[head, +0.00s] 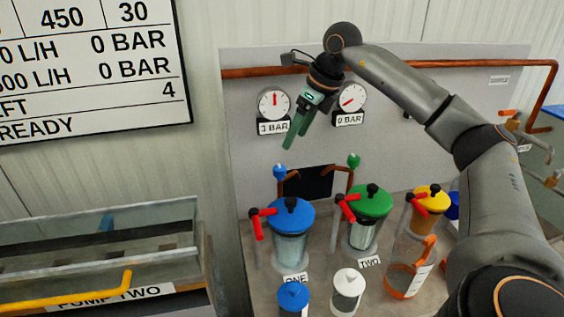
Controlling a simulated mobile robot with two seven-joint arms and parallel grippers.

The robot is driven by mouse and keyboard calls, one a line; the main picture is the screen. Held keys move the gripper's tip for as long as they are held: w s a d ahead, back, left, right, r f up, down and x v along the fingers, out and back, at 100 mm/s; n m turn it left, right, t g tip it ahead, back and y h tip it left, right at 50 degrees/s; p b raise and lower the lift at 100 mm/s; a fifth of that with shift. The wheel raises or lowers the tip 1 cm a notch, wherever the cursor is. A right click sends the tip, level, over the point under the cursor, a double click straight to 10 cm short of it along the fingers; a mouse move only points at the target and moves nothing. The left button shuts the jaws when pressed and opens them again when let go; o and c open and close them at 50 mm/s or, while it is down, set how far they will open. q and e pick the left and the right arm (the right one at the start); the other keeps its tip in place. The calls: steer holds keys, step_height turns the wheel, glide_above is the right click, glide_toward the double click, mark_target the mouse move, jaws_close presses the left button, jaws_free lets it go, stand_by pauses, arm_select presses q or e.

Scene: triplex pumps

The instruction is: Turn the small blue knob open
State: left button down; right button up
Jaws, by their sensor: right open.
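The small blue knob (280,171) sits on a copper pipe end above the blue-lidded pump vessel (291,215), against the grey panel. My right arm comes in from the right. My right gripper (296,140) is open and empty, with green fingers pointing down and left. In the picture its fingertips are just above and slightly right of the blue knob, and apart from it. I cannot tell the depth gap. My left gripper is not in view.
A small green knob (354,160) sits right of the blue one. Two gauges, the left one (274,103) reading 1 BAR, are on the panel. A green-lidded vessel (371,203), a yellow-lidded vessel (432,198) and an orange-handled jug (408,268) stand on the bench. A metal tray (170,215) is left.

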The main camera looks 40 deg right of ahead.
mark_target(280, 168)
steer(key=x, duration=1)
steer(key=shift+w+a+f, duration=0.1)
steer(key=shift+w+f, duration=0.05)
steer(key=shift+f, duration=0.15)
jaws_close()
